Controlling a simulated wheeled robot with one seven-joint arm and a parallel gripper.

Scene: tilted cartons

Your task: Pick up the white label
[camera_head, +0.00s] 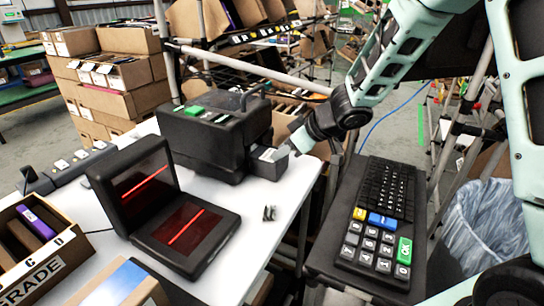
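My arm reaches down from the upper right, and my gripper (290,150) is at the right front side of the black label printer (215,130). A grey block shows at the gripper's tip, against the printer's side; I cannot tell whether it is part of the printer or of the gripper. The finger gap is too small and dark to tell open from shut. I cannot clearly make out a white label at the printer; it may be hidden by the gripper. The printer stands on the white table (240,250) and has a green button on top.
A black scanner (185,235) with red lines stands left of the gripper. A small dark object (269,213) lies on the table. A black keypad (375,220) is at the right, beside a bin with a clear bag (480,225). An open carton (40,250) sits at the lower left.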

